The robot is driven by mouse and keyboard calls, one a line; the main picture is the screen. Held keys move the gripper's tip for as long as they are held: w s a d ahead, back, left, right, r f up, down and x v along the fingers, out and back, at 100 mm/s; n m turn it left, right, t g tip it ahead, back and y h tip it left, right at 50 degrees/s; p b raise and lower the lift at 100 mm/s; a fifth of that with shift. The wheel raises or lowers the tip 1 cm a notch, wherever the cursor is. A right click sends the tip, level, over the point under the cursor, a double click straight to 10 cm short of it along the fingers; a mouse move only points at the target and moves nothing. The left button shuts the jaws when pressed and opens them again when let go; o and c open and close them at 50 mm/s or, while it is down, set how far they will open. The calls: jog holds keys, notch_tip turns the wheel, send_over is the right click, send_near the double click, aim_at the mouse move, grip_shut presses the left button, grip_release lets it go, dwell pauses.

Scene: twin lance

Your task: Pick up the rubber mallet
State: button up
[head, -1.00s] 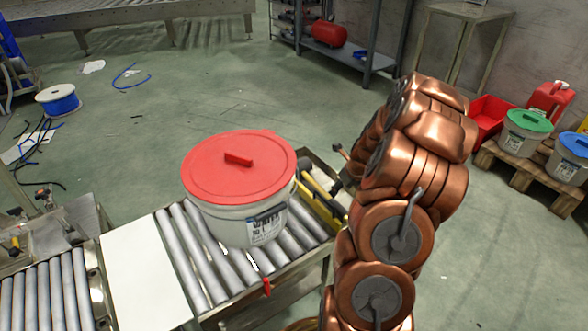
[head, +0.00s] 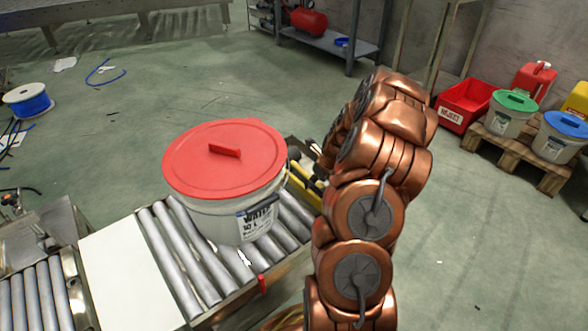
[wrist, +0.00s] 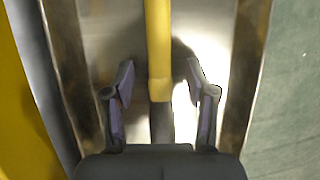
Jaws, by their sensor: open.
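A yellow handle with a dark lower section, which I take to be the rubber mallet's (wrist: 158,45), runs down the middle of the wrist view. My gripper (wrist: 160,82) is open, with one finger on each side of the handle and a visible gap on both sides. The mallet's head cannot be made out in the wrist view. In the head view, yellow and black tool parts (head: 308,183) lie behind the bucket at the far end of the roller conveyor. My arm and the bucket partly hide them, and my gripper is not clearly visible there.
A white bucket with a red lid (head: 225,160) stands on the roller conveyor (head: 170,255), close to the tools. A large blurred yellow surface (wrist: 18,110) fills the wrist view's left edge. A pallet (head: 515,160) with tubs stands at right. Open floor lies between.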

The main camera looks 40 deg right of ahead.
jog(key=shift+w+f, duration=0.1)
jog(key=shift+f, duration=0.25)
grip_shut()
dwell(0.3)
